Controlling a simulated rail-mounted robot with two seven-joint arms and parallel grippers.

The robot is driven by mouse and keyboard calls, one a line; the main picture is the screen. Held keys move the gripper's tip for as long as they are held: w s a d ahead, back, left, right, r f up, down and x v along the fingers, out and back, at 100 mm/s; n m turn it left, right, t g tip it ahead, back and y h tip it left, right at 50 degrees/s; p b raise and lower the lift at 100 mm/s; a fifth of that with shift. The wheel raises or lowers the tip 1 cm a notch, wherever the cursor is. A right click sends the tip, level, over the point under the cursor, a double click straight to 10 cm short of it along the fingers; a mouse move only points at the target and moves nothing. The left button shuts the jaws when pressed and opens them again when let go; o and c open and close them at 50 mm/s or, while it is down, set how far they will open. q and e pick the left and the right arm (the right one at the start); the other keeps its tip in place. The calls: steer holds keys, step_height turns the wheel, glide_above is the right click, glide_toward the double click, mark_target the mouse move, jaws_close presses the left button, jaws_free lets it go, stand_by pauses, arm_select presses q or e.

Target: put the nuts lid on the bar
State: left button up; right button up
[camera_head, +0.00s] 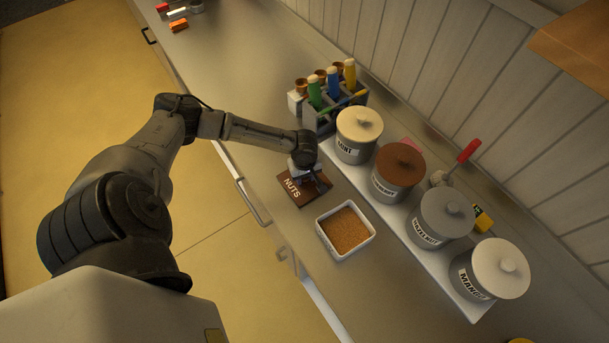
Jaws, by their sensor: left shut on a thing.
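The nuts lid (294,189) is a flat brown square with "NUTS" in white letters. My left gripper (308,176) is over it and shut on it, its fingers partly hidden by the wrist. The lid is at or just above the steel bar (262,205); I cannot tell whether it touches. The white square nuts tub (323,240) stands uncovered just in front of the lid, full of brown crumbs (345,228). My right gripper does not show.
Several lidded round wells, such as the mint well (357,135) and the mango well (489,270), stand along the wall side. A grey caddy (325,120) with coloured bottles is behind the lid. Bare steel lies left of the caddy.

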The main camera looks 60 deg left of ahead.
arm_select(q)
steer(key=o, duration=0.9)
step_height(320, 180, up, 12)
steer(key=shift+r+p, duration=0.1)
steer(key=shift+p, duration=0.3)
stand_by(0.3)
